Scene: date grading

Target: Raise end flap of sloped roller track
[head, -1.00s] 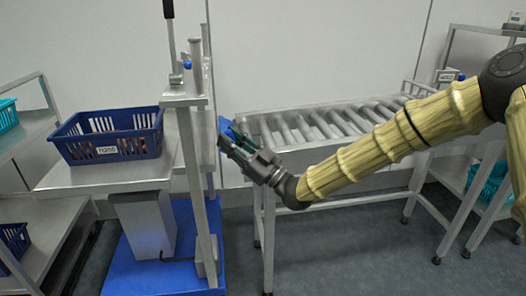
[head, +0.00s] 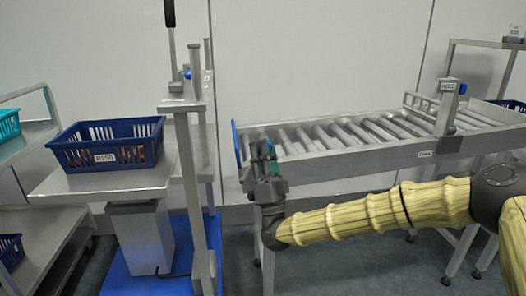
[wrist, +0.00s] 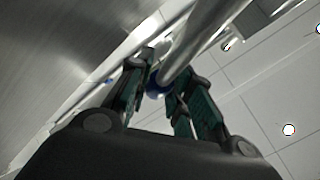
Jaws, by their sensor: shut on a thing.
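The sloped roller track (head: 350,163) stands right of centre in the head view, its rollers running up to its left end. The end flap (head: 236,146) shows there as a narrow blue-edged piece standing roughly upright, partly hidden by my gripper. My gripper (head: 266,150) is at this left end, fingers pointing up. In the wrist view my gripper (wrist: 165,95) has its teal finger pads on both sides of a round metal bar (wrist: 195,45), with a blue part at the bar's near end. It is shut on this bar, which appears to belong to the flap.
A blue basket (head: 108,145) of dates stands on a metal platform (head: 100,182) to the left. A metal post (head: 187,170) rises between platform and track. A bracket with a sign (head: 447,105) stands on the track's near rail. Shelves stand at both sides.

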